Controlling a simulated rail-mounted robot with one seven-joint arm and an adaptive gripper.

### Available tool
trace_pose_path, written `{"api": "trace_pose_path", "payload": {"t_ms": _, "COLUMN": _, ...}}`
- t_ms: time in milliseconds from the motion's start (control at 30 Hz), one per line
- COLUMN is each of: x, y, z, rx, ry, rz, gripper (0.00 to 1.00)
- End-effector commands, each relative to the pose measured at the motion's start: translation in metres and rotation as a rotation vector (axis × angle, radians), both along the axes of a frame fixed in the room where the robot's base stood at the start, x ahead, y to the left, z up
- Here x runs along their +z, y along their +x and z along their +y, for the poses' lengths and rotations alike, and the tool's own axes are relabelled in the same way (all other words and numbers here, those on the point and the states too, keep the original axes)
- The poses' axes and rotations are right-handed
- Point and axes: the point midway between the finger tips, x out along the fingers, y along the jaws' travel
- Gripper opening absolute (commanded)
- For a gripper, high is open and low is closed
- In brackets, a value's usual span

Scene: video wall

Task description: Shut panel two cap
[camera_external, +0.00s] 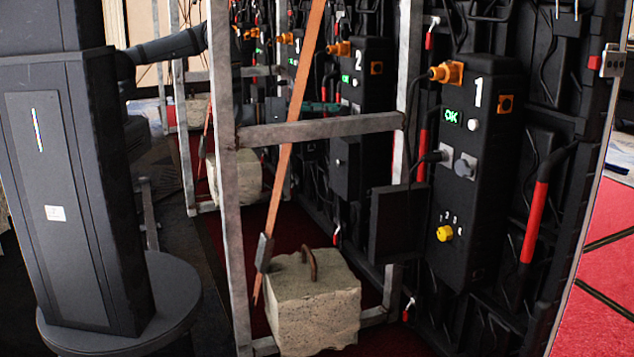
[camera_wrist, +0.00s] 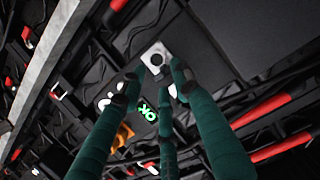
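Panel two (camera_external: 358,90) is a tall black box marked with a white 2, with a green display and an orange plug on top. My gripper (camera_external: 322,107) has dark green fingers and shows beside the left side of panel two, partly behind the metal frame. In the wrist view, my gripper (camera_wrist: 152,82) has three fingers, apart and with nothing seen between them. Their tips are close in front of a light square socket plate (camera_wrist: 157,57) with a dark round centre. Whether its cap is open is unclear, and the fingers cover part of this area.
Panel one (camera_external: 480,170) stands nearer, with a plugged cable and a yellow knob. A metal frame (camera_external: 322,131) and a slanted orange strap (camera_external: 292,130) stand before the wall. A concrete block (camera_external: 312,302) rests on the floor. Beside the fingers are a green display (camera_wrist: 149,111) and an orange connector (camera_wrist: 122,137).

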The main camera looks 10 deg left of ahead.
Motion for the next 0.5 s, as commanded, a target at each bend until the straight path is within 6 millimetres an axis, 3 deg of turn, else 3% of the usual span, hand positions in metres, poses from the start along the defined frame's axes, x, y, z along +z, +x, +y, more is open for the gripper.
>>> {"api": "trace_pose_path", "payload": {"t_ms": 133, "x": 0.0, "y": -0.0001, "z": 0.0001, "rx": 0.0, "ry": 0.0, "rz": 0.0, "gripper": 0.3}}
{"api": "trace_pose_path", "payload": {"t_ms": 500, "x": -0.0001, "y": -0.0003, "z": 0.0003, "rx": -0.001, "ry": 0.0, "rz": -0.001, "gripper": 0.08}}
